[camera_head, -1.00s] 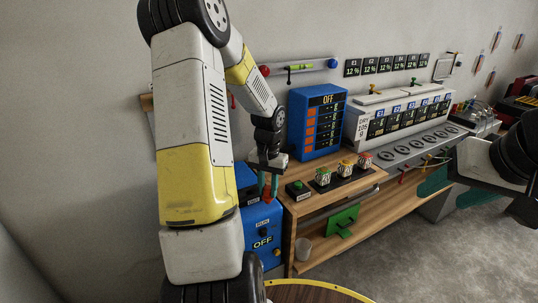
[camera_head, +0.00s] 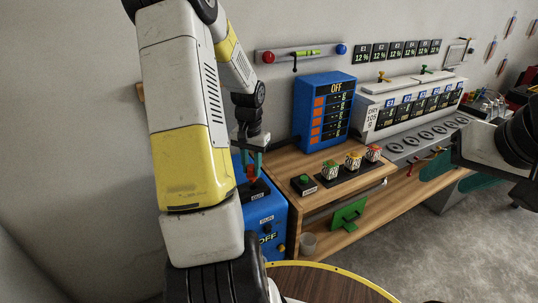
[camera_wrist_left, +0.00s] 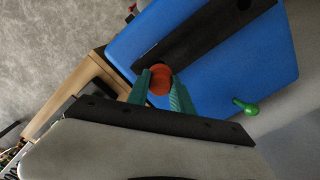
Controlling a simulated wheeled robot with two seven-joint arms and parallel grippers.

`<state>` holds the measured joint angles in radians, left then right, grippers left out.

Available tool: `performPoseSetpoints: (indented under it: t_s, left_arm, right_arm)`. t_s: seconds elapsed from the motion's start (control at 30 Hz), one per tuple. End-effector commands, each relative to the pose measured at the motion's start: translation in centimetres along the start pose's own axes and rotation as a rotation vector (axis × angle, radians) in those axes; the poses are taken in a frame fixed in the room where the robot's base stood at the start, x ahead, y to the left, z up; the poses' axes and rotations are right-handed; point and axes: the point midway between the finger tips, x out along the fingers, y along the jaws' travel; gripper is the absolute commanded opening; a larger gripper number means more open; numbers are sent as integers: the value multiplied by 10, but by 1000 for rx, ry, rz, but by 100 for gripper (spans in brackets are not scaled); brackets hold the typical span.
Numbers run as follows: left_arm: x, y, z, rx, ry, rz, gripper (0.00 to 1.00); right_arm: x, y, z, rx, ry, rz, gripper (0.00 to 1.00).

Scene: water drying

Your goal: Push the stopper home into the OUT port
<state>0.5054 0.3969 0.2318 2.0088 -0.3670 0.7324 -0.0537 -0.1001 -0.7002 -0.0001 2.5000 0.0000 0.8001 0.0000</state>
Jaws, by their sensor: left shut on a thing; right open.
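My left gripper (camera_head: 252,172) is shut on a red-orange stopper (camera_head: 251,177). It is just above the top of the blue machine (camera_head: 268,215), by a black strip there. In the left wrist view, the gripper's green fingers (camera_wrist_left: 160,90) grip the rounded orange stopper (camera_wrist_left: 159,78) from both sides. The stopper appears right at the edge of the black strip (camera_wrist_left: 195,45) on the blue surface. I cannot tell whether it touches a port, and the OUT port's opening is hidden. My right arm shows at the right edge; its gripper is not visible.
A wooden bench (camera_head: 300,158) stands right of the blue machine. It holds a green button box (camera_head: 303,184), several small jars on a black tray (camera_head: 355,175) and a blue display (camera_head: 323,110). A round table (camera_head: 325,280) is in front. A green knob (camera_wrist_left: 246,107) projects near the blue surface.

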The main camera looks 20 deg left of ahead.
Motion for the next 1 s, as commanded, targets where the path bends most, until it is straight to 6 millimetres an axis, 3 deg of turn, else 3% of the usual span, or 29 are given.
performPoseSetpoints:
  t_s: [0.23,1.0]
  left_arm:
    - [14,1,0,2,0,0,0]
    - [13,1,0,1,0,1,0]
  right_arm:
    - [0,0,0,0,0,0,55]
    - [0,0,0,0,0,0,55]
